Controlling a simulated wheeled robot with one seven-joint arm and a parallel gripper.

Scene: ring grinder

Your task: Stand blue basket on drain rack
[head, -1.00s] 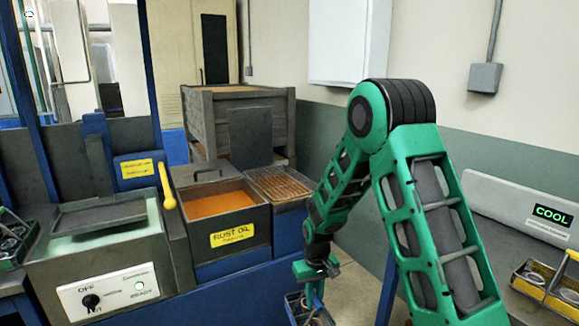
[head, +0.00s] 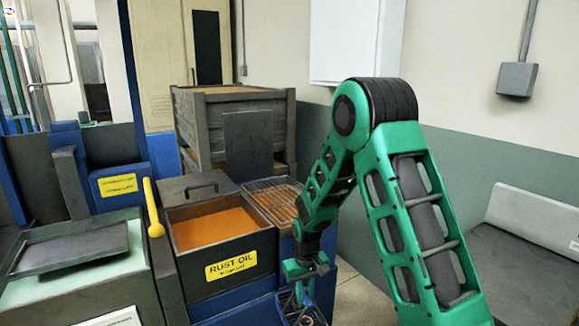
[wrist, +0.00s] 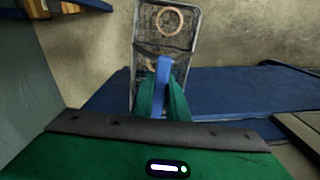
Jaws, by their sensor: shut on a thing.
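My gripper (head: 304,266) is shut on the handle of the blue basket (head: 303,315), which hangs below it at the bottom of the head view. In the wrist view the blue handle (wrist: 162,85) stands between my green fingers. The basket's wire body (wrist: 150,40) lies beyond it with a copper-coloured ring (wrist: 169,20) in it. The drain rack (head: 262,190), a wire grid over an orange-brown tray, is beside the rust oil tank. My forearm covers part of its right side. The basket is in front of the rack and apart from it.
The rust oil tank (head: 215,262) stands open, left of my gripper. A yellow lever (head: 153,208) rises at its left. A large grey crate (head: 190,130) stands behind. Bare floor (head: 352,295) shows between the bench and my arm.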

